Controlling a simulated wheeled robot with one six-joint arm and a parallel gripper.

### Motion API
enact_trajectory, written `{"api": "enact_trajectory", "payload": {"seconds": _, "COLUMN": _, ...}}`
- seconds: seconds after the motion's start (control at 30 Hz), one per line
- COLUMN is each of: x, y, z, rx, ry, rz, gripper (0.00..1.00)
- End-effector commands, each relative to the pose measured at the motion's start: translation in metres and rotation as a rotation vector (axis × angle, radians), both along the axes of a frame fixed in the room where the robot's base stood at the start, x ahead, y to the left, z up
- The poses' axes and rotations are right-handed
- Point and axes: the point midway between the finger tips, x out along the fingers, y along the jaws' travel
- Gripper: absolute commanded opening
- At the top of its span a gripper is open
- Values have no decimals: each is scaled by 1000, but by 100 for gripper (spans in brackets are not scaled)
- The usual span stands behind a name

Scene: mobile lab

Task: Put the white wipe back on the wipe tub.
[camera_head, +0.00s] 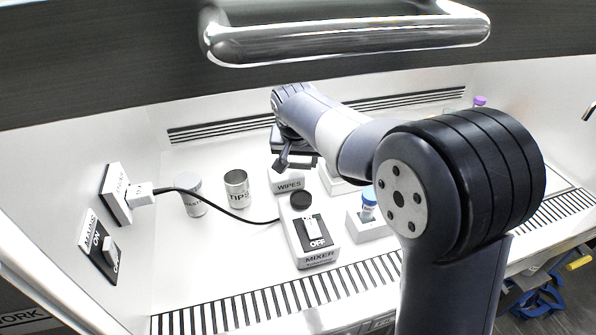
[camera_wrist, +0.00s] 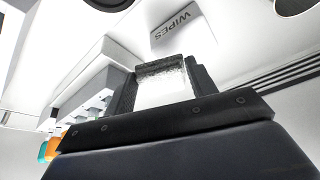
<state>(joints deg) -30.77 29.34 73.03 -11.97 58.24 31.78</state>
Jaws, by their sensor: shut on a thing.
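The wipe tub (camera_head: 288,184) is a small white box marked WIPES on the bench, below and just in front of my gripper in the head view. In the wrist view its labelled face (camera_wrist: 180,32) shows beyond my gripper's fingers. My gripper (camera_head: 290,162) is close above the tub; its fingers also show in the wrist view (camera_wrist: 164,80). It is shut on the white wipe (camera_wrist: 165,93), which shows as a bright white patch between the dark fingers. In the head view the wipe is hidden, and I cannot tell whether it touches the tub.
The mixer (camera_head: 312,238) with a black knob stands in front of the tub. A tips cup (camera_head: 237,188) and a lidded white container (camera_head: 190,195) stand to the left. A blue-capped tube in a white block (camera_head: 369,222) is to the right. A black cable crosses the left side.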

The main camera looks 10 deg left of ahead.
Motion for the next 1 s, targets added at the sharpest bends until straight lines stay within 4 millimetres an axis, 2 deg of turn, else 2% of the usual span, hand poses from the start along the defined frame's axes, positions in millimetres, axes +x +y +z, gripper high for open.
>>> {"api": "enact_trajectory", "payload": {"seconds": 0.3, "x": 0, "y": 0, "z": -37, "rx": -1, "ry": 0, "rz": 0, "gripper": 35}}
{"api": "enact_trajectory", "payload": {"seconds": 0.67, "x": 0, "y": 0, "z": -42, "rx": 0, "ry": -1, "rz": 0, "gripper": 35}}
{"api": "enact_trajectory", "payload": {"seconds": 0.7, "x": 0, "y": 0, "z": -41, "rx": 0, "ry": -1, "rz": 0, "gripper": 55}}
{"api": "enact_trajectory", "payload": {"seconds": 0.93, "x": 0, "y": 0, "z": -41, "rx": 0, "ry": -1, "rz": 0, "gripper": 74}}
{"api": "enact_trajectory", "payload": {"seconds": 1.0, "x": 0, "y": 0, "z": -41, "rx": 0, "ry": -1, "rz": 0, "gripper": 75}}
